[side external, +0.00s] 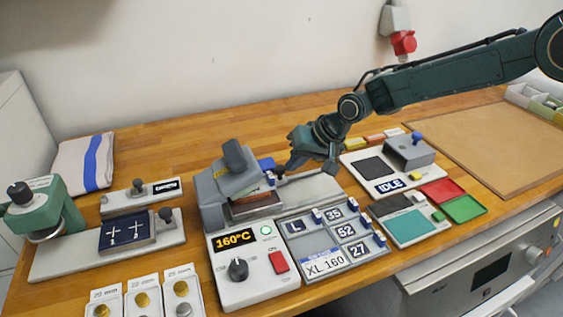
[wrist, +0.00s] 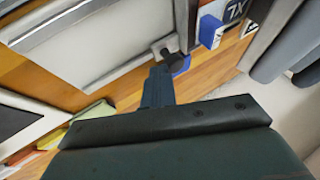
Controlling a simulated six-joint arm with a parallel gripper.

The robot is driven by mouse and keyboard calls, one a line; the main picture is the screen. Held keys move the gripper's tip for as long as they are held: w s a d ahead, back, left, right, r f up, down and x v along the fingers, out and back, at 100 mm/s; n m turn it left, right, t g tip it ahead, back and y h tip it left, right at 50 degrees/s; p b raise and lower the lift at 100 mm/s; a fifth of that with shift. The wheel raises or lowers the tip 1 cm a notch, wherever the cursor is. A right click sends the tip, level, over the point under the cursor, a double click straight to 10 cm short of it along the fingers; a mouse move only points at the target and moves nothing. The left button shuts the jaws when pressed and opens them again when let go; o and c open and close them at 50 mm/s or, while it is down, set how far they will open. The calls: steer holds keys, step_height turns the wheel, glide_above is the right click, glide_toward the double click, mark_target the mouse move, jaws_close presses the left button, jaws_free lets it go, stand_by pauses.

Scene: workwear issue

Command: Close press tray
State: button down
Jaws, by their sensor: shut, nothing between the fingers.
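The heat press (side external: 228,187) is grey with a dark handle raised at its top. Its light grey base or tray (side external: 312,190) extends out to the right, and a large pale framed panel (wrist: 85,45) fills the upper left of the wrist view. A small dark knob (side external: 279,172) stands by the tray; it also shows in the wrist view (wrist: 166,45). My gripper (side external: 289,170) is shut and empty, low beside the knob. In the wrist view my fingers (wrist: 158,82) point at the knob; whether they touch it, I cannot tell.
The control box (side external: 237,262) reads 160°C in front of the press. A tray of size tags (side external: 345,262) lies beside it. An IDLE device (side external: 392,187) and colour pads (side external: 440,192) stand to the right. A green button press (side external: 45,208) is left.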

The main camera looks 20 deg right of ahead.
steer(key=shift+a, duration=0.35)
steer(key=shift+s, duration=0.1)
steer(key=d, duration=0.3)
steer(key=d+r, duration=0.1)
steer(key=shift+s+d+r, duration=0.1)
steer(key=shift+s+d, duration=0.25)
steer(key=v, duration=0.9)
steer(key=shift+d+r, duration=0.15)
steer(key=shift+s, duration=0.1)
